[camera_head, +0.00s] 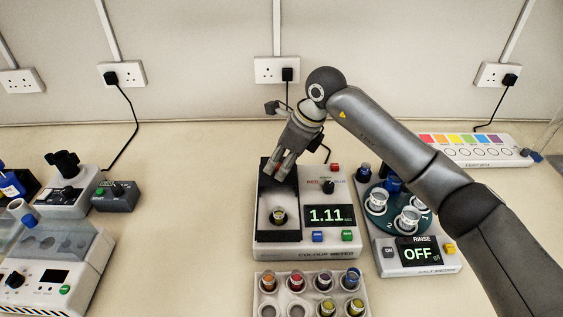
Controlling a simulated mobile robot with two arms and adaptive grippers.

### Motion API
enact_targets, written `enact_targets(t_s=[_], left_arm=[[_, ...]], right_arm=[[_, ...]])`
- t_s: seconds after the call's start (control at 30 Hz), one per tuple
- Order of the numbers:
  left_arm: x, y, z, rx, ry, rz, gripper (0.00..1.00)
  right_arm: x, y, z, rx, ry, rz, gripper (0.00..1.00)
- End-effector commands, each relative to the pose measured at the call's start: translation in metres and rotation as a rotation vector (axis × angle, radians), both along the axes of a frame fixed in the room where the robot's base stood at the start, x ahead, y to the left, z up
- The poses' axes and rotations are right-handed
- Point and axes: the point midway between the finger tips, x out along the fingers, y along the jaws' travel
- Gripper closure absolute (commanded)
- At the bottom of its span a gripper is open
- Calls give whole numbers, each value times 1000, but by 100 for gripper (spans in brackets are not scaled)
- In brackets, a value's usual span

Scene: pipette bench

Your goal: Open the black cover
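The colour meter (342,243) stands in the middle of the bench with a lit display reading 1.11. The black cover (266,188) shows as a dark panel at the back left of the meter's top. In front of it, within a black frame, a pale well is exposed with a small vial (279,215) in it. My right gripper (277,174) points down at the back of the black part, its fingertips at or just above it. The fingers look close together, but whether they are shut or touching the cover is unclear. My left gripper is out of view.
A rack of coloured vials (311,296) stands directly in front of the meter. A rinse unit (420,251) with a round carousel is close on the right, under my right arm. Other devices (62,262) stand at left, with clear bench between.

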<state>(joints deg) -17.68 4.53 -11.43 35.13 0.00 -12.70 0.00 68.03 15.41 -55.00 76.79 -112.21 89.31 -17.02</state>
Motion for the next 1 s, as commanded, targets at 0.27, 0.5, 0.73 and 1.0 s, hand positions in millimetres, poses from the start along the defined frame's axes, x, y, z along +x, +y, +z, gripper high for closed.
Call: enact_targets(t_s=[0.27,0.5,0.73,1.0], left_arm=[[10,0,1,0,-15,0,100],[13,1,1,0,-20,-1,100],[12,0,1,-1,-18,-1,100],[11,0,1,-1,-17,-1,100]], right_arm=[[0,0,0,-1,0,0,56],[-2,-8,18,-1,-2,-2,56],[-9,-25,64,-1,-5,-1,56],[-17,-39,103,-1,-2,0,56]])
